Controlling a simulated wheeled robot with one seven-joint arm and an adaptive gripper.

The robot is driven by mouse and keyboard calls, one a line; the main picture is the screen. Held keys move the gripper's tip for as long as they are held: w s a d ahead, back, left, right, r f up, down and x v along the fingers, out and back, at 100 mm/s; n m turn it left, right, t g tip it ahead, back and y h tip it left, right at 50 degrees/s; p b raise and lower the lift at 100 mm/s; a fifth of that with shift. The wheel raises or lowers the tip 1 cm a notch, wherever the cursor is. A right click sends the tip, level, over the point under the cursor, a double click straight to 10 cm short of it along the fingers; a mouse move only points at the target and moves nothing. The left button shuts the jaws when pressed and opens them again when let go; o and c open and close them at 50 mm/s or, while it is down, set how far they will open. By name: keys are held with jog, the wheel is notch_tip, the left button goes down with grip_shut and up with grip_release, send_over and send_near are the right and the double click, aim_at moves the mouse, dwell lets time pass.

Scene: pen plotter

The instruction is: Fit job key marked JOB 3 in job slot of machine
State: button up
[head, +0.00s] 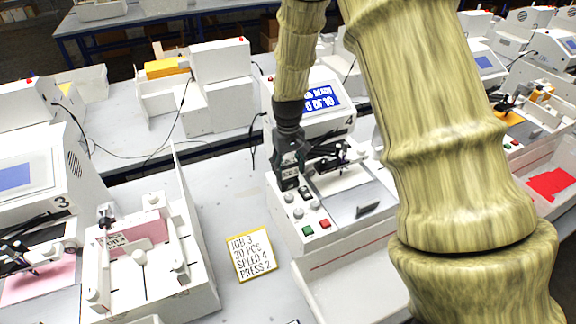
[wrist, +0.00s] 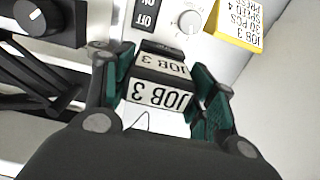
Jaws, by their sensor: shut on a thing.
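The job key (wrist: 158,93) is a dark block with white faces marked JOB 3, upside down in the wrist view. My gripper (wrist: 160,82) is shut on it, with a green-padded finger on each side. In the head view my gripper (head: 291,158) points down at the left front of the machine marked 4 (head: 340,225), and the key's label (head: 290,171) shows small between the fingers. The key is over or at the control panel beside the knobs. The job slot is hidden, and I cannot tell whether the key touches it.
A yellow-edged card (head: 252,254) reading JOB 3, 30 PCS, SPEED 4, PRESS 2 stands left of the machine. The panel has knobs, a green button (head: 307,230) and a red button (head: 325,223). A white tray (head: 207,290) and machine 3 (head: 35,175) are further left.

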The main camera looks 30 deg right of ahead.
jog(key=shift+f, duration=0.55)
jog(key=o, duration=1.1)
jog(key=shift+c, duration=0.2)
jog(key=shift+r, duration=0.1)
notch_tip(320, 180, up, 12)
jog(key=shift+f, duration=0.1)
jog(key=shift+a, duration=0.1)
